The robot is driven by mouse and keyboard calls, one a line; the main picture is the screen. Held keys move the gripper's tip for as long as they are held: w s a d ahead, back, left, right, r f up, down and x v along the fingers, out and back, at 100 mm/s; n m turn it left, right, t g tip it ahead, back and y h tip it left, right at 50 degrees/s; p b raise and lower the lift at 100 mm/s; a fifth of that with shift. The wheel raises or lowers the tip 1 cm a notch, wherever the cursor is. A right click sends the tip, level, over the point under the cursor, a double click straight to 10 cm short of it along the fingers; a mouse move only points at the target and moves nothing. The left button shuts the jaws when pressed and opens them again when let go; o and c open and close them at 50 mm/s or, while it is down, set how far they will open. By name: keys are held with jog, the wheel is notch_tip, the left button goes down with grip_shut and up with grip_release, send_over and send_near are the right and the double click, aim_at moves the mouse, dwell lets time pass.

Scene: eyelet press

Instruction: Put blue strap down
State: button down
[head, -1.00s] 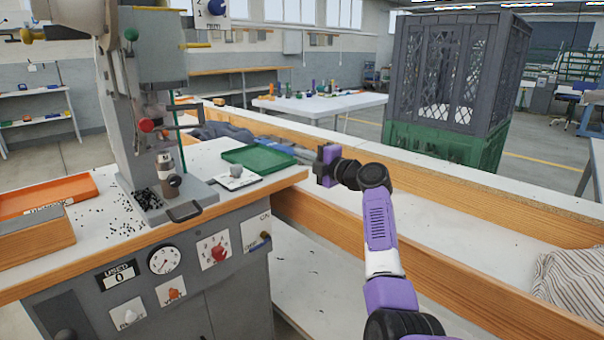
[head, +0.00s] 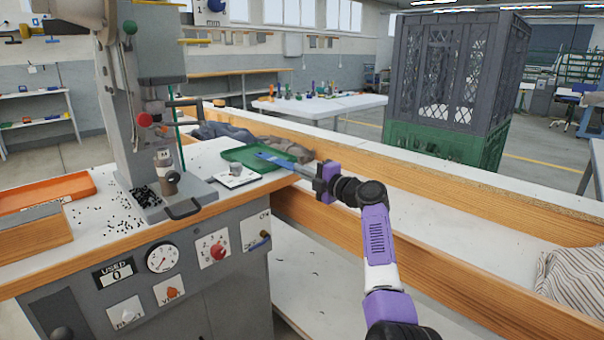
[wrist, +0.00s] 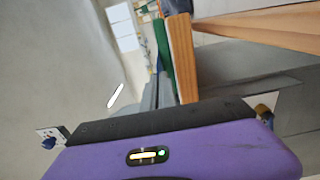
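The blue strap (head: 287,165) is a flat, narrow strip in the head view. One end is at my gripper (head: 320,184), and the strip reaches left from it to the right part of the green tray (head: 236,155). My gripper looks shut on the strap's near end, at the right edge of the press table. Whether the far end touches the tray or hangs just above it I cannot tell. In the wrist view the dark finger housing and purple body fill the lower part, and the fingertips are not clearly seen. A grey-blue strip (wrist: 166,88) shows beyond them.
The eyelet press (head: 140,100) stands on the table at left, with a cup-like part (head: 166,172) at its base. A white card (head: 236,178) with a small grey cup lies before the green tray. An orange tray (head: 45,190) is at far left. A wooden-edged bench (head: 440,190) runs behind my arm.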

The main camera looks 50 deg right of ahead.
jog(key=shift+f, duration=0.15)
jog(key=c, duration=1.7)
grip_release()
jog(key=s+p, duration=0.1)
jog(key=s, duration=1.1)
jog(key=shift+a+r+p, duration=0.2)
jog(key=shift+r+p, duration=0.15)
